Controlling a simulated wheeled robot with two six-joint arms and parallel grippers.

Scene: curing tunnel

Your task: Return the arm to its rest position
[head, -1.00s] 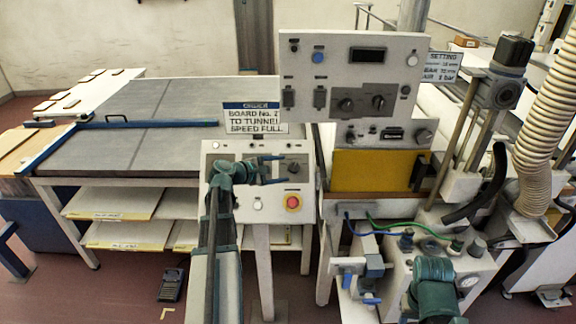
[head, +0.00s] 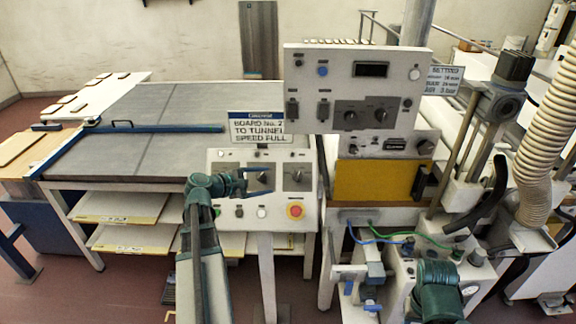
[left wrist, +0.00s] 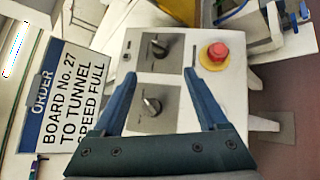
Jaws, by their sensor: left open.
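My left gripper (head: 258,183) is in front of the white control box (head: 231,218) on its post, at the height of its knobs. Its two blue fingers stand apart with nothing between them, as the left wrist view (left wrist: 157,95) also shows. In that view the fingers point toward the box face, with two black knobs (left wrist: 152,107) and a red stop button (left wrist: 216,53) beyond. I cannot tell the exact gap to the box. My right arm shows as a green link (head: 437,290) at the bottom right; its gripper is not in view.
An order sign (head: 257,128) stands just above the control box. A larger grey panel (head: 351,88) and a yellow cover (head: 372,181) are to the right. A grey-topped table (head: 140,103) extends behind on the left. A ribbed hose (head: 544,130) hangs at the far right.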

